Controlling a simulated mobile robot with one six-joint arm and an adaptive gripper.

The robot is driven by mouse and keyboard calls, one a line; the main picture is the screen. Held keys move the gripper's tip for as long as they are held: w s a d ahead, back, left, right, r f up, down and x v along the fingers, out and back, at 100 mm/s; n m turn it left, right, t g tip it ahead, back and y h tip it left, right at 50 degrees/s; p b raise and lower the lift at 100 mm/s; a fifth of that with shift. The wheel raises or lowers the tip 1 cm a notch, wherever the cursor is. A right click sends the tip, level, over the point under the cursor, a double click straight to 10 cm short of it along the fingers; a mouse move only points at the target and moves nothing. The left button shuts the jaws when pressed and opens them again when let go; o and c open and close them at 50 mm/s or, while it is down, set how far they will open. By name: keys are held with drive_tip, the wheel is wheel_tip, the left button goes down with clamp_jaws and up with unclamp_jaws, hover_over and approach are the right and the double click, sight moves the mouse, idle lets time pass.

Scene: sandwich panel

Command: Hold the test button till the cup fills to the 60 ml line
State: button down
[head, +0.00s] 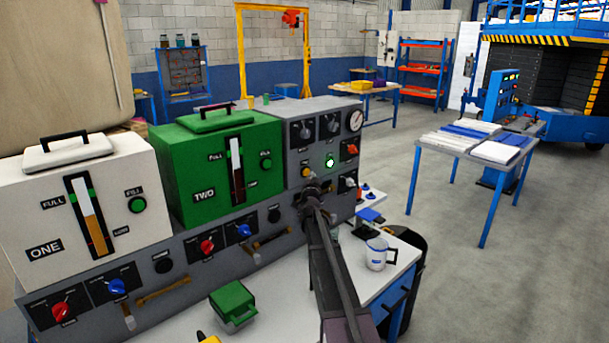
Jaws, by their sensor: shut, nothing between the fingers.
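My gripper (310,187) is shut and empty, its tip at the face of the grey panel, below a brightly lit green round lamp or button (330,161). It hides the panel part behind it, so I cannot tell whether it touches or presses a button. No test button label is legible. A clear cup with a handle and blue marks (376,254) stands upright on the white bench top, right of my arm. Its liquid level and 60 ml line are too small to read.
White tank ONE (60,190) and green tank TWO (190,165) stand on the panel at left. A green box (233,302) lies on the white bench (290,285).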

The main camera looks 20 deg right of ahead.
drive_tip(key=shift+s, duration=0.1)
drive_tip(key=shift+s+d, duration=0.3)
drive_tip(key=shift+s, duration=0.45)
drive_tip(key=shift+s+d, duration=0.3)
drive_tip(key=shift+s, duration=0.45)
drive_tip(key=shift+s+d, duration=0.3)
drive_tip(key=shift+s, duration=0.45)
